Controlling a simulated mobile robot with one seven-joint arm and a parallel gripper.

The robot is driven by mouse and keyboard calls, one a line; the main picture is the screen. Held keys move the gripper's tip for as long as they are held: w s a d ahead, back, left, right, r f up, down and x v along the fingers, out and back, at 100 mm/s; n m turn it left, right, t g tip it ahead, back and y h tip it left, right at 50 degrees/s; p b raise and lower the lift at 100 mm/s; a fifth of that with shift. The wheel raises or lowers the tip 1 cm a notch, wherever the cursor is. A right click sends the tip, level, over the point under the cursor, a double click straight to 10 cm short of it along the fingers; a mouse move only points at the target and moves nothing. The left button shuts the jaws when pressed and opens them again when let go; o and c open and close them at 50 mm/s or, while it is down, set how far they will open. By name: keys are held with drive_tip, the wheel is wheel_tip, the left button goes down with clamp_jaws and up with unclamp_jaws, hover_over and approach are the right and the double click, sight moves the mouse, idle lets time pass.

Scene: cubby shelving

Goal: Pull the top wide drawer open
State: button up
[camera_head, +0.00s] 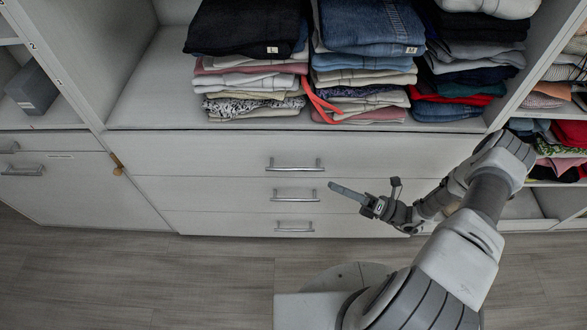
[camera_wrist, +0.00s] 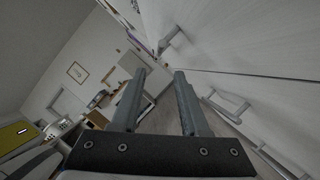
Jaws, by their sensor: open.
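The top wide drawer (camera_head: 210,155) is a pale grey-white front below the clothes shelf, and it looks shut. Its silver bar handle (camera_head: 295,169) is at the middle of the front. My gripper (camera_head: 334,187) is to the right of and a little below that handle in the head view, with its fingers pointing left. In the wrist view my gripper (camera_wrist: 160,73) has its two grey fingers apart with nothing between them. Pale fronts with bar handles (camera_wrist: 230,104) lie to the right of the fingers there; I cannot tell which handle belongs to the top drawer.
Two more drawers are below, with a middle handle (camera_head: 295,198) and a bottom handle (camera_head: 295,230). Folded clothes (camera_head: 365,65) fill the shelf above. A cabinet door (camera_head: 95,185) is at the left. The wooden floor (camera_head: 150,275) in front is clear at the left.

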sight(294, 170)
drive_tip(key=b+x, duration=0.1)
drive_tip(key=x, duration=1.2)
drive_tip(key=shift+w+a, duration=0.1)
drive_tip(key=shift+a, duration=0.15)
drive_tip(key=shift+c, duration=0.3)
clamp_jaws()
idle(0.5)
